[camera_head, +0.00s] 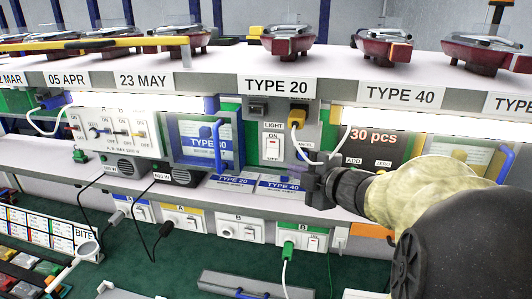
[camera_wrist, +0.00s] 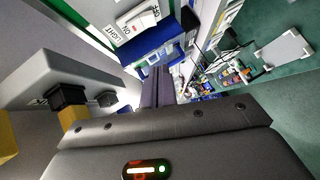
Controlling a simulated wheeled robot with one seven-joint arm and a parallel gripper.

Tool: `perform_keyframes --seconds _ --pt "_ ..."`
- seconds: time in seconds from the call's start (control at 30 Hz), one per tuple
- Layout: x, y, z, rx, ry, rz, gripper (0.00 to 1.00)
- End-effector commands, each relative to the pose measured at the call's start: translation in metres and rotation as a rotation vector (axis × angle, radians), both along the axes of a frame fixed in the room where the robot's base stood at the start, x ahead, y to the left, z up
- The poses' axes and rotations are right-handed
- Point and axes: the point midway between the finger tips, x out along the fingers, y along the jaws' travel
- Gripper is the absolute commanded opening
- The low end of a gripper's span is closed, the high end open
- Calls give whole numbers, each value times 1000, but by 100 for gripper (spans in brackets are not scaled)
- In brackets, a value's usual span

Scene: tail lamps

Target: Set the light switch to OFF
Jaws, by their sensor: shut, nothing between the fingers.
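The light switch (camera_head: 272,147) is a white plate with a rocker, labelled LIGHT and ON, on the grey panel under the TYPE 20 sign. It also shows in the wrist view (camera_wrist: 136,15) at the upper left, where the plate's far end reads OFF. I cannot tell which way the rocker is tilted. My gripper (camera_head: 314,184) is below and to the right of the switch, apart from it. Its fingers also show in the wrist view (camera_wrist: 157,86), shut together and empty.
A yellow plug (camera_head: 296,116) with a white cable is right of the switch. The upper shelf (camera_head: 215,82) overhangs. Glowing light strips (camera_head: 430,122) run beneath it.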

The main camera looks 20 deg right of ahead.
Motion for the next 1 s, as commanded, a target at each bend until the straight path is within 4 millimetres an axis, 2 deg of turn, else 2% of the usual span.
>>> perform_keyframes --seconds 0.27,0.9,1.0 --pt "8 2 -2 1 1 0 0" --pt "97 23 -24 2 4 1 0" --pt "105 16 -27 2 5 -2 0"
